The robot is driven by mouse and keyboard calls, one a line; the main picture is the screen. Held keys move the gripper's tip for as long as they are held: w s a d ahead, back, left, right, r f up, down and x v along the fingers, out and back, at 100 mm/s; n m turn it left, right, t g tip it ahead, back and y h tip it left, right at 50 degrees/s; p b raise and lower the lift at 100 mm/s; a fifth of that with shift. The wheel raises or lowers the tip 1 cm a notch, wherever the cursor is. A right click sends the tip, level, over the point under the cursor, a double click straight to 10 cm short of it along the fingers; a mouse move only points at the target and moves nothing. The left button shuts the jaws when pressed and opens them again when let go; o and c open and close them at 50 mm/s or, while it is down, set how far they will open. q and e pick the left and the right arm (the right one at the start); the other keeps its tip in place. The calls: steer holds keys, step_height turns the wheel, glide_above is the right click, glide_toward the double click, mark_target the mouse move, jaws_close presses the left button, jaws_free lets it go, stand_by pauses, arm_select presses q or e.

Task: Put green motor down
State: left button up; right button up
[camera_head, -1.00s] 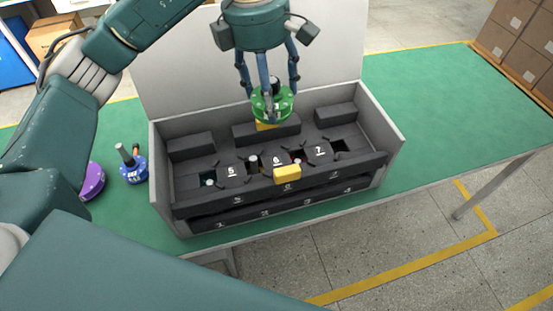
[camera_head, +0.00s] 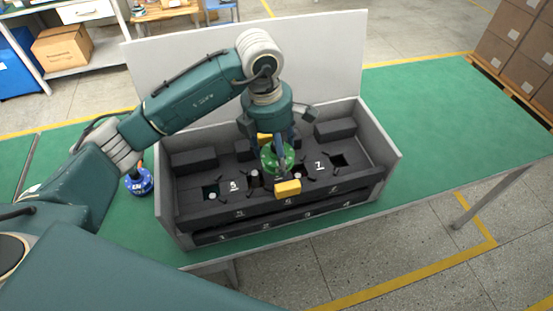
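The green motor (camera_head: 283,160) is in the middle of the dark tray (camera_head: 188,213), over the place where the number 6 plate was visible. My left gripper (camera_head: 275,168) points down from above with its fingers closed around the green motor. The fingers and motor hide the number 6. I cannot tell whether the motor touches the tray bottom. My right gripper is not in view.
The tray sits in a grey open box (camera_head: 385,150) with a tall back panel. A yellow block (camera_head: 288,188) is on the tray's front edge. A blue motor (camera_head: 139,183) stands left of the box. The green table (camera_head: 440,120) is clear on the right.

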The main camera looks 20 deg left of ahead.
mark_target(277, 165)
arm_select(q)
steer(key=shift+f+p, duration=0.6)
steer(key=shift+f, duration=1.6)
steer(key=shift+w+f, duration=0.1)
steer(key=shift+f, duration=0.15)
steer(key=o, duration=1.6)
